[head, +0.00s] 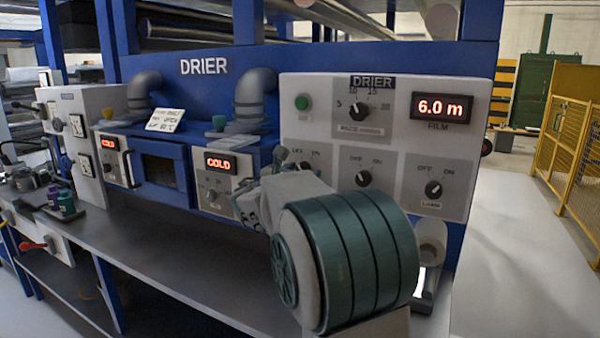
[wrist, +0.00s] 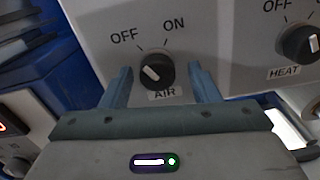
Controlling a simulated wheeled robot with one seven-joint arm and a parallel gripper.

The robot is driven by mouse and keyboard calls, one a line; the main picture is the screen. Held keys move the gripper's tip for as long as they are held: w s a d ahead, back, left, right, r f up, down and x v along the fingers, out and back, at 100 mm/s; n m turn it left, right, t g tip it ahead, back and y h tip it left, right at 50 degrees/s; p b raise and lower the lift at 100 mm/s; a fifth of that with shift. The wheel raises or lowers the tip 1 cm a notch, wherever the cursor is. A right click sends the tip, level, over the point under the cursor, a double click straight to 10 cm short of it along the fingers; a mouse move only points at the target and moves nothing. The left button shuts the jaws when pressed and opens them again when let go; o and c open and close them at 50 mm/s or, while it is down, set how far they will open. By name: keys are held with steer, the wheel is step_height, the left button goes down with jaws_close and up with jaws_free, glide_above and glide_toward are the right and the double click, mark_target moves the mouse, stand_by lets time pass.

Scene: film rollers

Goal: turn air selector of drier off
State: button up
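The air selector (wrist: 157,72) is a black round knob above its AIR label on the drier's pale panel. Its white mark slants up and left, on the OFF side; ON is printed up and right. My gripper (wrist: 159,75) is open, with one blue-grey finger on each side of the knob and a gap to it on both sides. In the head view my gripper (head: 282,160) is at the panel's lower left, and my wrist covers most of the air selector there.
The heat selector (wrist: 306,42) is to the right, with OFF and ON marks. The lamp selector (head: 434,189) is farther right. A dial (head: 358,107), a green button (head: 302,102) and a 6.0 m display (head: 441,107) are above. A grey bench top (head: 180,245) runs below.

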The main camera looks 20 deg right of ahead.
steer(key=shift+r, duration=0.1)
steer(key=b+v, duration=0.1)
steer(key=v, duration=1.3)
steer(key=shift+d, duration=0.1)
steer(key=s+d+f+m+g+y+p, duration=0.1)
steer(key=s+f+m+g+y+p, duration=0.15)
steer(key=s+f+m, duration=0.35)
steer(key=s+d+f+m+g+y+p, duration=0.1)
steer(key=s+f+m+g+y+p, duration=0.1)
steer(key=s+f+m+g+y, duration=0.5)
steer(key=s+a+f+m+y+p, duration=0.1)
steer(key=s+a+m+y, duration=0.1)
steer(key=s+a+m, duration=0.3)
steer(key=s+a+f+m+t+y+p, duration=0.1)
steer(key=s+a+m+y+p, duration=0.1)
steer(key=s+a+m, duration=0.2)
steer(key=s+m, duration=0.2)
steer(key=s, duration=0.1)
steer(key=shift+a+f+y, duration=0.3)
steer(key=shift+a+y, duration=0.05)
